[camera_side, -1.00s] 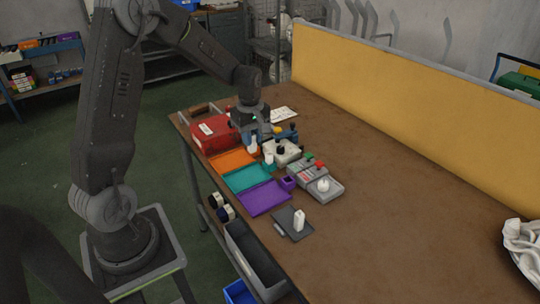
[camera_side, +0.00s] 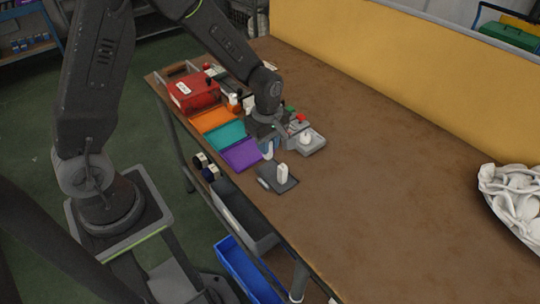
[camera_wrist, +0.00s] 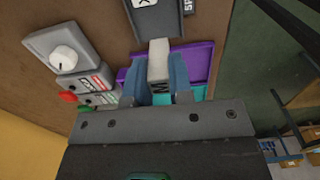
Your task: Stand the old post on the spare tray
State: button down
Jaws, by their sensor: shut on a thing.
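My gripper (camera_side: 268,146) is shut on the old post (camera_wrist: 158,62), a pale squared block with a dark letter on its side, gripped between two blue fingers in the wrist view. The post is held above the purple tray's area, its free end pointing toward the spare tray. The spare tray (camera_side: 265,174) is a flat dark grey plate on the bench, just in front of the purple tray. The tray also shows at the top of the wrist view (camera_wrist: 160,28), with partly cut-off lettering. Post and tray appear apart.
Purple (camera_side: 240,156), teal (camera_side: 225,134) and orange (camera_side: 211,120) trays line the bench edge, with a red box (camera_side: 190,95) behind. A grey control box (camera_side: 314,147) with a white knob stands right of my gripper. The bench further right is clear up to white cloth (camera_side: 515,195).

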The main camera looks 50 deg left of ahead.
aim_at(270, 158)
jog(key=shift+w+d+f, duration=0.15)
jog(key=shift+d+f, duration=0.1)
jog(key=shift+d, duration=0.05)
jog(key=shift+f, duration=2)
jog(key=shift+f, duration=0.15)
jog(key=c, duration=1)
grip_release()
